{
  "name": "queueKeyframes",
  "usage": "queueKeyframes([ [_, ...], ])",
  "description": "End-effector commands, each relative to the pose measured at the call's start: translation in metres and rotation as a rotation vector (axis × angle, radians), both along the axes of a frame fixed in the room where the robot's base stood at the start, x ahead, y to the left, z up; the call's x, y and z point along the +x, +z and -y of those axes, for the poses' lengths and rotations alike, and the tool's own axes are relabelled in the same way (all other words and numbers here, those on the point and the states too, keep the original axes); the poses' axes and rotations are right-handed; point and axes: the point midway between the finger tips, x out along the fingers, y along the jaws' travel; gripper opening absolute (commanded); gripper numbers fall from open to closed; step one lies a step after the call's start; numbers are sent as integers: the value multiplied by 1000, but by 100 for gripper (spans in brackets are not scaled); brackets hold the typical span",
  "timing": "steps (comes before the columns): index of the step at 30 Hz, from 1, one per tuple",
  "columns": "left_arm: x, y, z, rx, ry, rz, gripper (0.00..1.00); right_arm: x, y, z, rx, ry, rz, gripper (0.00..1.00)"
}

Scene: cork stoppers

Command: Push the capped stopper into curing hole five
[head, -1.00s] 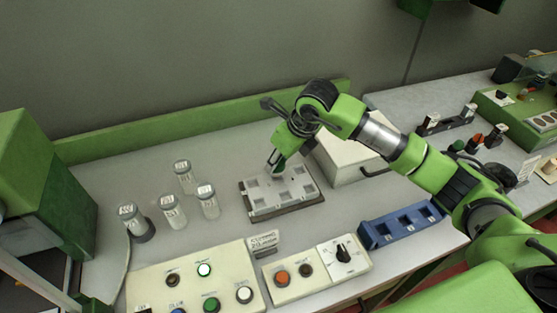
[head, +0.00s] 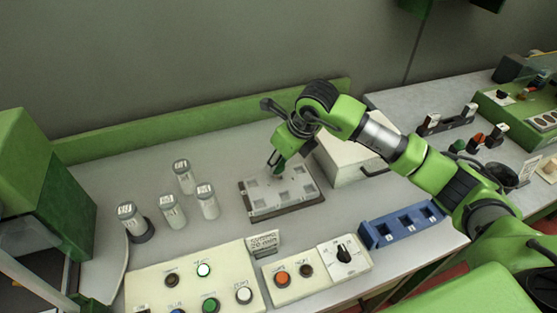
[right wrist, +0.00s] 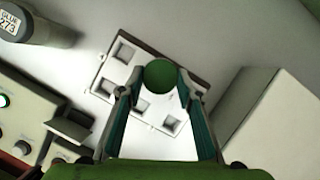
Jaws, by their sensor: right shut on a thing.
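The curing tray (head: 287,208) is a pale block with square holes on a dark base, in the middle of the bench in the head view. It also shows below my right gripper in the right wrist view (right wrist: 112,73). My right gripper (head: 277,164) is over the tray's back part. In the right wrist view its two fingers are shut on the green-capped stopper (right wrist: 161,77), whose round cap faces the camera. The stopper's lower end is hidden, so I cannot tell whether it is in a hole. The hole numbers are not readable. My left gripper is not in view.
Several labelled jars (head: 172,212) stand left of the tray. Button panels (head: 200,285) and a rotary-switch panel (head: 343,258) lie in front. A blue rack (head: 402,226) is at the right. A pale box (head: 345,157) stands close behind the tray's right side.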

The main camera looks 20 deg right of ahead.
Motion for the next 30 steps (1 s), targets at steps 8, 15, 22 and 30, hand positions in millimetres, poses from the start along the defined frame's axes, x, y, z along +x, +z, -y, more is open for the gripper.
queueKeyframes([
  [8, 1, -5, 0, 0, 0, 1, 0, 0, -4, 0, 0, 0, 0, 21],
  [15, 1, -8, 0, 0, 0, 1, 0, 0, -7, 0, 0, 0, 0, 21],
  [22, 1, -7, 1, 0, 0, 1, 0, 0, -6, 0, 0, 0, 0, 21],
  [30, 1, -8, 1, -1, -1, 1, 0, 0, -7, 0, 0, 0, 0, 21],
])
